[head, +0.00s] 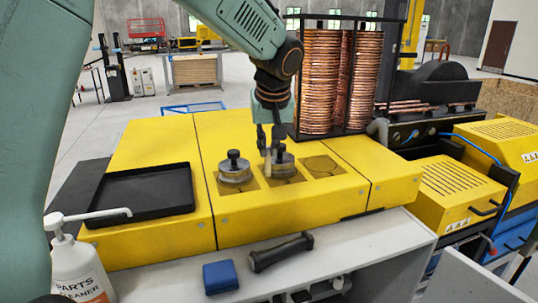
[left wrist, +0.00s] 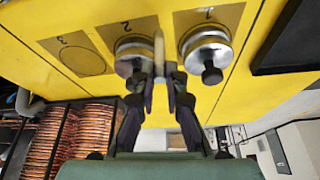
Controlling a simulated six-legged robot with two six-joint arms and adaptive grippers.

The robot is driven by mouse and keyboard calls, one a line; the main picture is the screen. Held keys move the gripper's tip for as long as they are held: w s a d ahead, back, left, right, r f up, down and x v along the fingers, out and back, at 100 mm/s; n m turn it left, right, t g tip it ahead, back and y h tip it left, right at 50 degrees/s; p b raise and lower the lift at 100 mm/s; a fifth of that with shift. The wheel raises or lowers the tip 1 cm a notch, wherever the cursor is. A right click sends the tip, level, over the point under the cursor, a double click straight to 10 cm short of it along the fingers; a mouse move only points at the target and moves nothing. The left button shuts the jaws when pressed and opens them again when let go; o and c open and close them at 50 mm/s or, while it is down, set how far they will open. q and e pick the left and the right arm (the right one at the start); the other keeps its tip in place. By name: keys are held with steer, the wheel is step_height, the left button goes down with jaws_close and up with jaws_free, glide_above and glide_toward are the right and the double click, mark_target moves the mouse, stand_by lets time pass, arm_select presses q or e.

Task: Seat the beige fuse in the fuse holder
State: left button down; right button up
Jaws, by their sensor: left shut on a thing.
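My left gripper (head: 268,143) points down over the middle of the yellow machine top. It is shut on the beige fuse (head: 267,164), a slim pale piece held upright between the fingertips. The fuse also shows in the left wrist view (left wrist: 159,47), just beyond the fingertips (left wrist: 162,74). It is close beside the silver disc with a black knob at mark 2 (left wrist: 134,55); I cannot tell whether they touch. I cannot make out the fuse holder in either view. My right gripper is not in view.
Another knobbed silver disc (head: 234,170) sits at mark 1. Mark 3 (head: 322,166) is bare. A black tray (head: 140,190) lies left, copper coils (head: 320,85) stand behind. A blue block (head: 220,277), a dark handled tool (head: 281,251) and a cleaner bottle (head: 77,262) are in front.

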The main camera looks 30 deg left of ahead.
mark_target(268, 161)
arm_select(q)
steer(key=shift+s+d+f, duration=0.1)
steer(key=shift+d+f, duration=0.05)
steer(key=shift+f, duration=0.4)
steer(key=shift+s+d+f, duration=0.1)
steer(key=shift+d+f, duration=0.05)
steer(key=shift+f, duration=0.4)
steer(key=shift+w+a+f, duration=0.2)
steer(key=shift+a+f, duration=0.15)
steer(key=shift+a, duration=0.05)
steer(key=c, duration=1.7)
jaws_free()
steer(key=shift+c, duration=0.2)
steer(key=o, duration=0.3)
steer(key=shift+s+d+r, duration=0.1)
steer(key=shift+d+r, duration=0.1)
steer(key=shift+d, duration=0.15)
steer(key=shift+o, duration=0.2)
steer(key=shift+a, duration=0.1)
